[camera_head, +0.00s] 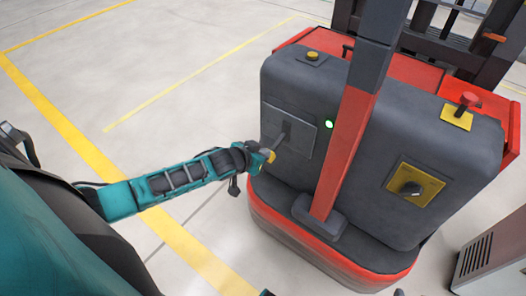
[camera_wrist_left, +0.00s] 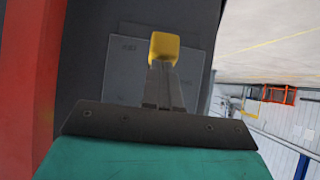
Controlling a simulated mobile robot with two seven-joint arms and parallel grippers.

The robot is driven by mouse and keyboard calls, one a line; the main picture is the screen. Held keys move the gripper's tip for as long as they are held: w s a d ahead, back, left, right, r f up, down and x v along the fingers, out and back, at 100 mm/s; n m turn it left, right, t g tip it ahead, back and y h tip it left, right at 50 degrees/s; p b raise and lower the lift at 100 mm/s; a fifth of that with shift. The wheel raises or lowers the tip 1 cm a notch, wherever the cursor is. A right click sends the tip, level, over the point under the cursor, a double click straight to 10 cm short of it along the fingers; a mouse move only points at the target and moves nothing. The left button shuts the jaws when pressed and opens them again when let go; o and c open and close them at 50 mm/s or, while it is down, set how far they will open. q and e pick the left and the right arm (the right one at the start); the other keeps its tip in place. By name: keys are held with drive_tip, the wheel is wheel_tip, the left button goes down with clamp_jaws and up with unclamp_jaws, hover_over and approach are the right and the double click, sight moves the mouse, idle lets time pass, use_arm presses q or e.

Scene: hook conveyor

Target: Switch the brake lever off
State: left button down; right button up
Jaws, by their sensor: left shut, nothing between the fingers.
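The brake lever is a dark handle (camera_head: 281,139) with a yellow knob (camera_head: 270,156), on a grey plate (camera_head: 302,131) on the left of the truck's dark body. It slants down and out from the plate. My left gripper (camera_head: 257,152) is at the lever's knob end. In the left wrist view the gripper's grey fingers (camera_wrist_left: 164,82) are shut with nothing between them, and the yellow knob (camera_wrist_left: 165,46) shows just past their tips. I cannot tell whether they touch it. Marks on the plate (camera_wrist_left: 122,65) are too blurred to read.
A grey cabinet (camera_head: 490,255) stands lower right. Floor left is clear.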

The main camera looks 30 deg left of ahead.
use_arm(q)
wheel_tip(320, 180, down, 3)
drive_tip(key=shift+w+f+t+b, duration=0.1)
drive_tip(key=shift+t+b, duration=0.7)
drive_tip(key=shift+b, duration=0.35)
use_arm(e)
drive_tip(key=shift+w+a+f, duration=0.3)
drive_tip(key=shift+w+a, duration=0.1)
drive_tip(key=shift+a, duration=0.25)
use_arm(q)
drive_tip(key=shift+f, duration=0.1)
use_arm(e)
drive_tip(key=shift+d, duration=0.1)
use_arm(q)
drive_tip(key=shift+d, duration=0.1)
